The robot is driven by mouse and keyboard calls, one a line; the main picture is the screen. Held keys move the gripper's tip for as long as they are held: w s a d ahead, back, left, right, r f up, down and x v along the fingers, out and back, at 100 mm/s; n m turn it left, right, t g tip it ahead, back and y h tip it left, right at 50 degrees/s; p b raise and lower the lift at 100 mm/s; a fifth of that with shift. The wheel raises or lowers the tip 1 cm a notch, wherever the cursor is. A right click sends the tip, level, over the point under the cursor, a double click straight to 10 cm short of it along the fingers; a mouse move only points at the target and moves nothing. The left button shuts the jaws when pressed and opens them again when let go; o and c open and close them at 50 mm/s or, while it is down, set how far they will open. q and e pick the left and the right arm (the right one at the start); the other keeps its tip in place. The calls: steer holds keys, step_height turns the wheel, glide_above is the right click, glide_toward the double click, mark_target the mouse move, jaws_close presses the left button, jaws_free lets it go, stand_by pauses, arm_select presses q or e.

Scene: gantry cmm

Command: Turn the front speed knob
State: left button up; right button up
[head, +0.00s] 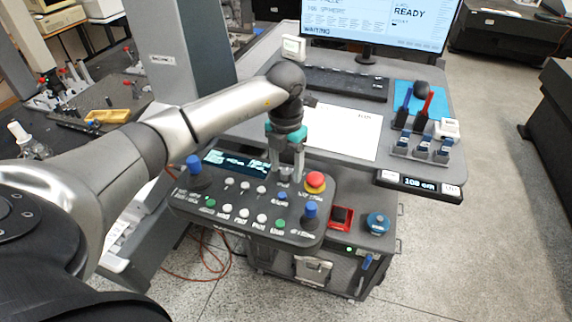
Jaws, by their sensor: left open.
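The dark control panel (240,231) stands below my left arm, with several buttons, two blue-topped joysticks and a small display on its face. My left gripper (286,175) points down at the panel's upper right part, with its two grey fingers apart. A small grey knob (285,173) shows between the fingertips, beside the red emergency button. It looks like the speed knob, but its label is too small to read. I cannot tell whether the fingers touch it. My right gripper is out of view.
The red emergency button (316,182) is close to the right of the fingers. A blue-topped joystick (310,212) stands nearer the panel's front right. Behind are a keyboard (343,83), a white sheet (345,131) and a monitor (380,22). Orange cable lies on the floor.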

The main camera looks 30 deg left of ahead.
arm_select(q)
jaws_close()
stand_by(0.6)
